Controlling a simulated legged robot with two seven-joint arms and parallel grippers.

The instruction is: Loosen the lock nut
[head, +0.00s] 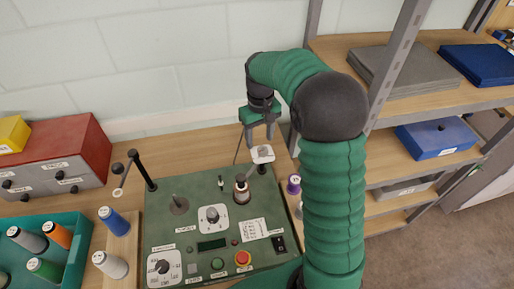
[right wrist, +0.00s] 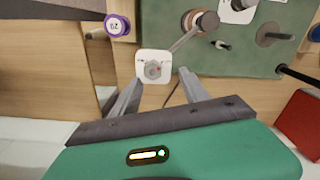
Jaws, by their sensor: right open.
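A small white square plate (head: 262,154) stands at the back right of the green control panel (head: 178,226). In the right wrist view, a round grey nut-like knob (right wrist: 153,70) sits at the middle of this plate; I take it as the lock nut. A thin arm joins the plate to a post on the panel. My right gripper (head: 260,136) is above the plate, fingers pointing down. In the right wrist view, its open fingers (right wrist: 157,88) lie on either side of the plate's near edge. Contact with the nut cannot be told. My left gripper is not in view.
A purple spool (head: 293,184) is close on the right. A red case (head: 82,150), a teal tray (head: 78,228) and shelving (head: 400,40) flank the panel.

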